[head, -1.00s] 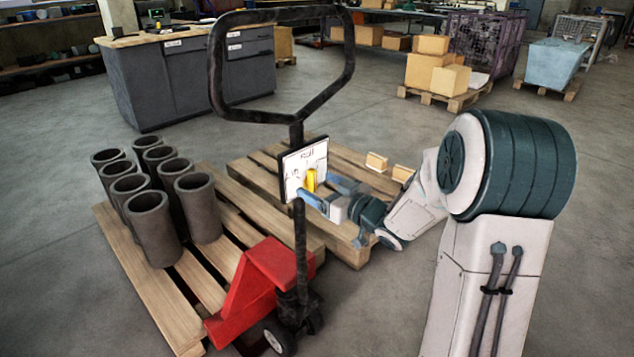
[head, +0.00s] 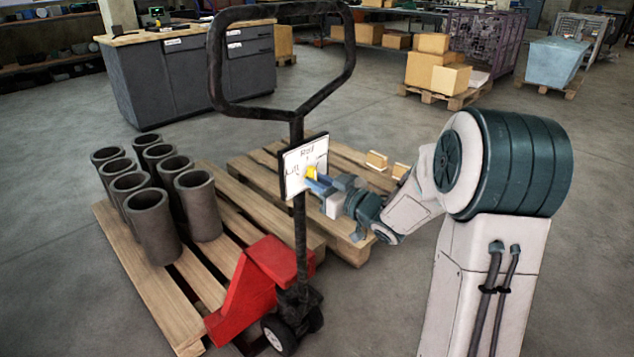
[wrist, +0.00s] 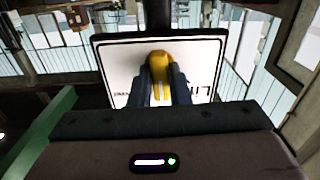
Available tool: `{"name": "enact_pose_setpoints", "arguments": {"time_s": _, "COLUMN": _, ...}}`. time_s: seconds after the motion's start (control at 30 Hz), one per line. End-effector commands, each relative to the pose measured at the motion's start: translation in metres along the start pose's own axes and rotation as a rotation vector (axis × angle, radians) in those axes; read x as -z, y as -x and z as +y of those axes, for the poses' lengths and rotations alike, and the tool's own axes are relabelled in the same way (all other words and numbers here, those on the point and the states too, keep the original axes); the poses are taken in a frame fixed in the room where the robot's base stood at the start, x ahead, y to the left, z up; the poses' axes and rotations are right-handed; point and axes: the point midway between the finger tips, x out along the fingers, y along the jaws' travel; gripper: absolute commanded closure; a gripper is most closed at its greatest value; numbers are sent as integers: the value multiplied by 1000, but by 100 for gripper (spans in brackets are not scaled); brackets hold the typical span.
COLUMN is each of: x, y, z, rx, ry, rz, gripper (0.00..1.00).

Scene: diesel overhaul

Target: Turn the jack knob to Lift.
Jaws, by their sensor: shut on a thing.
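The yellow jack knob (head: 311,172) sits on a white label plate (head: 293,172) on the handle post of the red pallet jack (head: 255,285). The knob's exact pointing direction is hard to tell.
The black handle loop (head: 283,65) rises above the plate. Several dark cylinders (head: 150,225) stand on the left pallet (head: 140,280). Another pallet (head: 345,245) lies behind the jack, close under my arm. Open floor (head: 380,310) lies in front on the right.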

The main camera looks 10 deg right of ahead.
Motion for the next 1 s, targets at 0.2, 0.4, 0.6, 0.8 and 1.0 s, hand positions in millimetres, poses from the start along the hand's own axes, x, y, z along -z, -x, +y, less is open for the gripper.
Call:
{"name": "enact_pose_setpoints", "arguments": {"time_s": 0.2, "x": -7, "y": 0, "z": 0, "rx": -4, "ry": 219, "rz": 4, "gripper": 92}}
{"name": "enact_pose_setpoints", "arguments": {"time_s": 0.4, "x": -7, "y": 0, "z": 0, "rx": -5, "ry": 421, "rz": 3, "gripper": 92}}
{"name": "enact_pose_setpoints", "arguments": {"time_s": 0.6, "x": -7, "y": 1, "z": -1, "rx": -6, "ry": 621, "rz": 2, "gripper": 92}}
{"name": "enact_pose_setpoints", "arguments": {"time_s": 0.8, "x": -3, "y": 1, "z": -1, "rx": -5, "ry": 739, "rz": 0, "gripper": 92}}
{"name": "enact_pose_setpoints", "arguments": {"time_s": 1.0, "x": -1, "y": 1, "z": -1, "rx": -5, "ry": 747, "rz": -1, "gripper": 92}}
